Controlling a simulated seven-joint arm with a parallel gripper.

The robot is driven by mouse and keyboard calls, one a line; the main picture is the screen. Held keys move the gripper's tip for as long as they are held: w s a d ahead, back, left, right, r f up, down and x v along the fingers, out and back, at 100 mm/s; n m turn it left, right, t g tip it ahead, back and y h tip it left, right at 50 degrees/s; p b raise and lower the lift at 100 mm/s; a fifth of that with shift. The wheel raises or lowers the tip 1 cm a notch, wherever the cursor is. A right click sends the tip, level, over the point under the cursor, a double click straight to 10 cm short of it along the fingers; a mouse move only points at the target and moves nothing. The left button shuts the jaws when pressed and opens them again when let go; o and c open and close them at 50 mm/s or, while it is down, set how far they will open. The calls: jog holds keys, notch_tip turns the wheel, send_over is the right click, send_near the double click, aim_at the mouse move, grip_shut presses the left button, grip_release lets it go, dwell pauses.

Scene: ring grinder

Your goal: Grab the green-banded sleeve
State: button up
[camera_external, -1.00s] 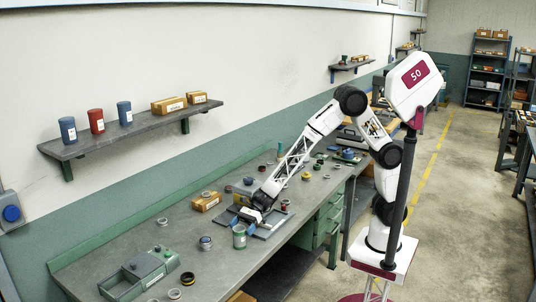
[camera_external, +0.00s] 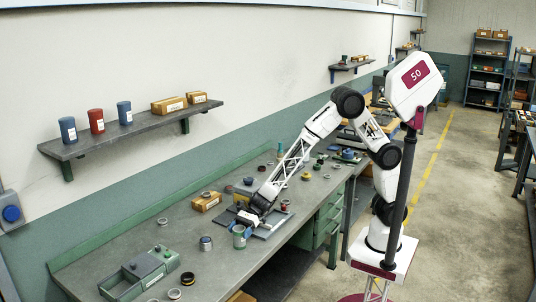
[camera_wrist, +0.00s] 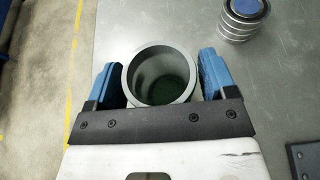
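The green-banded sleeve (camera_external: 239,240) stands upright near the front edge of the workbench in the external view. In the wrist view its grey rim and hollow inside (camera_wrist: 160,75) lie between my two blue fingers; its outer band is hidden there. My gripper (camera_external: 247,229) is low beside the sleeve in the external view. In the wrist view the gripper (camera_wrist: 160,80) is open, with one finger on each side of the sleeve. The fingers are very close to its wall; contact cannot be told.
A blue-topped metal cylinder (camera_external: 206,243) stands near the sleeve and shows in the wrist view (camera_wrist: 243,18). A cardboard box (camera_external: 207,202) lies behind, a red-banded piece (camera_external: 285,205) to the right. A green machine (camera_external: 140,273) occupies the near left bench.

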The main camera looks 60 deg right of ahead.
jog(key=c, duration=0.7)
jog(key=shift+o, duration=0.2)
jog(key=shift+r, duration=0.1)
jog(key=shift+r, duration=0.65)
jog(key=s+d+r, duration=0.3)
jog(key=s+d, duration=0.7)
jog(key=d, duration=0.2)
jog(key=shift+s+r, duration=0.15)
jog(key=shift+r, duration=0.1)
jog(key=shift+d, duration=0.15)
